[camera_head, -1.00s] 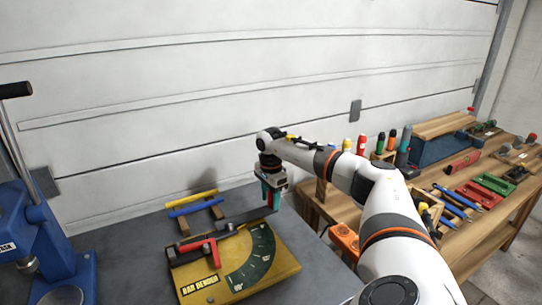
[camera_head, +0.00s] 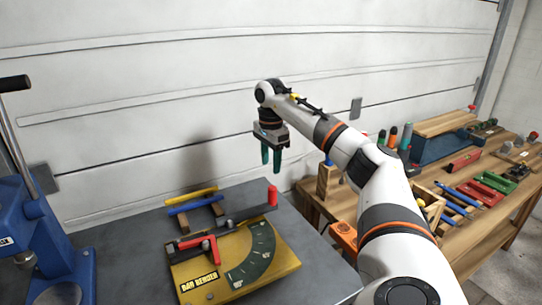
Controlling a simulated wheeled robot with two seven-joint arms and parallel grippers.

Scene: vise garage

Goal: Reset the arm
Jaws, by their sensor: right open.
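My right gripper (camera_head: 271,158) hangs open and empty in the air, its green fingers pointing down. It is above and behind the right side of the yellow bar bender (camera_head: 234,262) on the grey table. The bender's dark lever arm (camera_head: 238,219) ends at the right in an upright red handle (camera_head: 272,195), below the gripper and apart from it. A red piece (camera_head: 200,244) sits on the bender's left part, beside the dark green scale (camera_head: 254,254). My left gripper is out of view.
A yellow bar (camera_head: 191,195) and a blue bar (camera_head: 195,204) rest on wooden supports behind the bender. A blue press (camera_head: 42,240) stands at the left. A wooden bench (camera_head: 487,231) with tools and a blue toolbox (camera_head: 440,148) is at the right.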

